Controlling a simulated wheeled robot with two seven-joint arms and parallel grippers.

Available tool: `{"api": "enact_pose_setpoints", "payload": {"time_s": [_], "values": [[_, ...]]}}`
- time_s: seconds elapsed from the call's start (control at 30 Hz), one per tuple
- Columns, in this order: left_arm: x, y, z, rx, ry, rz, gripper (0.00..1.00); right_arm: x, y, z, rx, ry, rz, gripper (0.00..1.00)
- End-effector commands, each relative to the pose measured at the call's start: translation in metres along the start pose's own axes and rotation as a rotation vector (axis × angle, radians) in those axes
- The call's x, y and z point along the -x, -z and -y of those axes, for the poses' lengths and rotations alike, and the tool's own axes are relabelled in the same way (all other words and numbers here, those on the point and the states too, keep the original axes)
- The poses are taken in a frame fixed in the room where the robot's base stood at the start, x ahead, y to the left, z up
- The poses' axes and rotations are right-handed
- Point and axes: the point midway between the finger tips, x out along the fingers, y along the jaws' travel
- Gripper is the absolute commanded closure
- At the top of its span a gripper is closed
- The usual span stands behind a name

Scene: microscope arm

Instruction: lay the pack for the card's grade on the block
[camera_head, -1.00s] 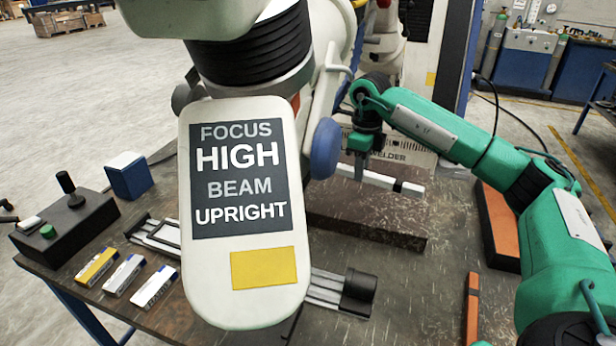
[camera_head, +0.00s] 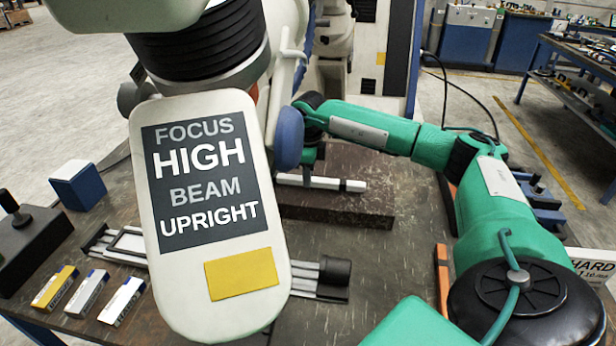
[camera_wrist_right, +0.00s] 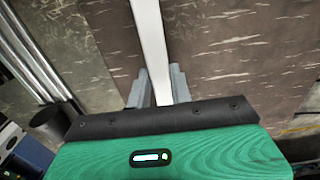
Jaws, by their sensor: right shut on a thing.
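The dark brown block (camera_head: 340,212) stands on the worktable, right of centre in the head view. My right gripper (camera_head: 306,176) is over the block and shut on a long white bar (camera_head: 328,183) with a dark band. The bar lies low over the block's top; I cannot tell whether it touches. The right wrist view shows the bar (camera_wrist_right: 150,35) between the two fingers (camera_wrist_right: 156,88) above the brown surface. My left gripper is not in view.
A large white panel (camera_head: 205,190) reading "FOCUS HIGH BEAM UPRIGHT" blocks the middle left. Small yellow (camera_head: 54,287), blue-white (camera_head: 87,293) and white (camera_head: 122,300) boxes lie front left. A blue box (camera_head: 78,185) and a joystick box (camera_head: 28,235) stand behind them.

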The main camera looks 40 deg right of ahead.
Motion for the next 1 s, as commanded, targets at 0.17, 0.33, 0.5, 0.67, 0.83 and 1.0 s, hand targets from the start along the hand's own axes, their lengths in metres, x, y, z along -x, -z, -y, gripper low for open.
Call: {"api": "enact_pose_setpoints", "payload": {"time_s": [0.17, 0.33, 0.5, 0.67, 0.83, 1.0], "values": [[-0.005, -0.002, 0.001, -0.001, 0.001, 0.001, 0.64, -0.009, 0.000, 0.000, 0.000, 0.001, 0.000, 1.00], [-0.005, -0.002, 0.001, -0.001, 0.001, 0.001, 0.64, -0.010, 0.000, 0.000, 0.000, 0.001, 0.000, 1.00], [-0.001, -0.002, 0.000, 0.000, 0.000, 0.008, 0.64, -0.012, 0.000, 0.000, 0.000, 0.000, 0.000, 0.67], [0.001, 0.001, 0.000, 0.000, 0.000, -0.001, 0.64, -0.012, 0.000, 0.000, 0.000, 0.000, 0.000, 0.57], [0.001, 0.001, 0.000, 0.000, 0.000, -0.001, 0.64, -0.011, 0.000, 0.000, 0.000, 0.000, 0.000, 0.57], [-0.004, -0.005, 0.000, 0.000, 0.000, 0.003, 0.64, 0.000, -0.001, 0.001, -0.001, 0.002, 0.003, 0.57]]}}
